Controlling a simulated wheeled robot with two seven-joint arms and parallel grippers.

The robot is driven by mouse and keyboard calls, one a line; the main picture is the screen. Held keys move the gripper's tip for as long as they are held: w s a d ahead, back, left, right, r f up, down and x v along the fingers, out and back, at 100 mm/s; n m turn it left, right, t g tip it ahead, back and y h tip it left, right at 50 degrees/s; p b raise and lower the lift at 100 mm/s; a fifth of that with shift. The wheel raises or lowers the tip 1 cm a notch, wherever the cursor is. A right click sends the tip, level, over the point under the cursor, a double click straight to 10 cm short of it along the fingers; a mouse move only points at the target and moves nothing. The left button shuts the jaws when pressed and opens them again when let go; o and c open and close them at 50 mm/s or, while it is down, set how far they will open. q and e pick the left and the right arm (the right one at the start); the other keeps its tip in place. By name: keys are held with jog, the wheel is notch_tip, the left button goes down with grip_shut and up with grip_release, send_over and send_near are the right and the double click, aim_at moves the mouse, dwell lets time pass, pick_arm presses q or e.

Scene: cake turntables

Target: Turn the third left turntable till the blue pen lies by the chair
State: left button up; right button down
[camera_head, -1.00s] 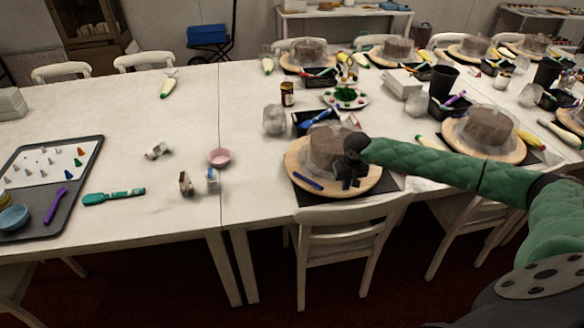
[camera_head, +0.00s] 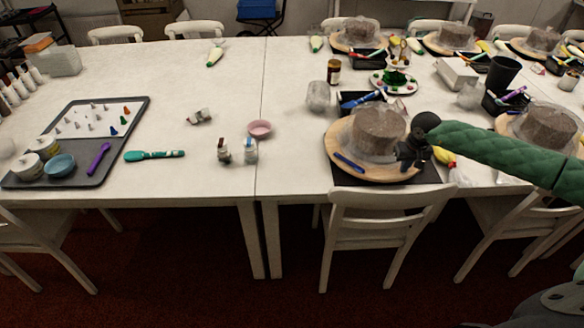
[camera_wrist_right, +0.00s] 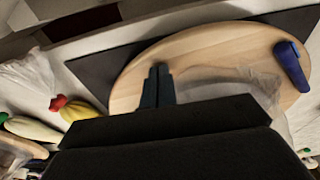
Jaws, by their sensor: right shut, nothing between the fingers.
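The round wooden turntable (camera_head: 338,152) stands on a dark mat at the front of the right-hand table. It bears a brown cake (camera_head: 380,127) under clear wrap. The blue pen (camera_head: 349,161) lies on its front-left part; it also shows in the right wrist view (camera_wrist_right: 291,66). The white chair (camera_head: 385,200) stands in front of this turntable. My right gripper (camera_head: 412,156) is shut and empty at the turntable's right side. In the right wrist view its fingers (camera_wrist_right: 157,86) are over the board near its rim; contact cannot be told. My left gripper is out of view.
Another turntable with a cake (camera_head: 541,122) stands to the right, partly behind my arm. A black tray (camera_head: 350,104) with a blue item is behind the near turntable. A yellow piping bag (camera_head: 445,156) lies right of my gripper.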

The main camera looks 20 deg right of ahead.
aim_at(411, 170)
jog(key=d+b, duration=0.1)
jog(key=d, duration=0.2)
jog(key=shift+w+d, duration=0.15)
jog(key=shift+d, duration=0.05)
jog(key=shift+r, duration=0.1)
jog(key=shift+r, duration=1.4)
jog(key=shift+f, duration=0.1)
